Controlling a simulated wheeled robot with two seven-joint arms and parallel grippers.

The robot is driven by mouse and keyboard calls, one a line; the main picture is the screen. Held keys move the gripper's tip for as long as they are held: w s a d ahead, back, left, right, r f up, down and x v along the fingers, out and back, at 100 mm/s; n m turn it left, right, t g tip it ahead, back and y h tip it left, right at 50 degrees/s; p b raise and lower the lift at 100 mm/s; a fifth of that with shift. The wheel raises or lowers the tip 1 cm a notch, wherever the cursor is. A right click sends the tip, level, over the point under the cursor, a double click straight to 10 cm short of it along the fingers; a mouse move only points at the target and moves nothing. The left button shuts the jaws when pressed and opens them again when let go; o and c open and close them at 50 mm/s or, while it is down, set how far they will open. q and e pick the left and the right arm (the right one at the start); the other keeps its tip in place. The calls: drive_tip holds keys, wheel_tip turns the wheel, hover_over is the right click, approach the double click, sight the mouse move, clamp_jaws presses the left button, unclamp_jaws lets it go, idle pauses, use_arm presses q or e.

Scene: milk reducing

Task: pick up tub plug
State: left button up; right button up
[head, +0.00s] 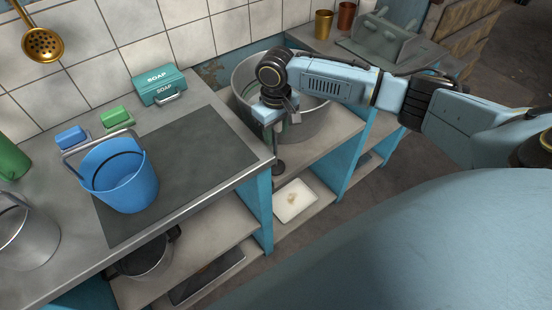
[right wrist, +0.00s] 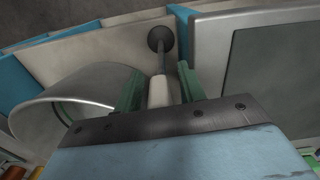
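The tub plug (head: 279,167) is a dark round disc with a thin upright rod. In the head view it is just in front of the metal tub (head: 316,126), below my right gripper (head: 275,122). In the right wrist view the plug's dark disc (right wrist: 160,39) is at the far end of its rod, and a pale handle (right wrist: 158,92) lies between the green fingers of my right gripper (right wrist: 161,88). Narrow gaps seem to show beside the handle, so the fingers look open around it. Whether the disc touches the surface is unclear. My left gripper is not in view.
A blue bucket (head: 122,183) stands on the dark mat (head: 187,185) of the left counter. A teal soap box (head: 158,85) and green and blue blocks sit behind. A white tray (head: 295,202) lies on a lower shelf. The counter's edge is close left of the plug.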

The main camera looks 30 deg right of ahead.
drive_tip(key=shift+f, duration=0.1)
clamp_jaws()
idle(0.4)
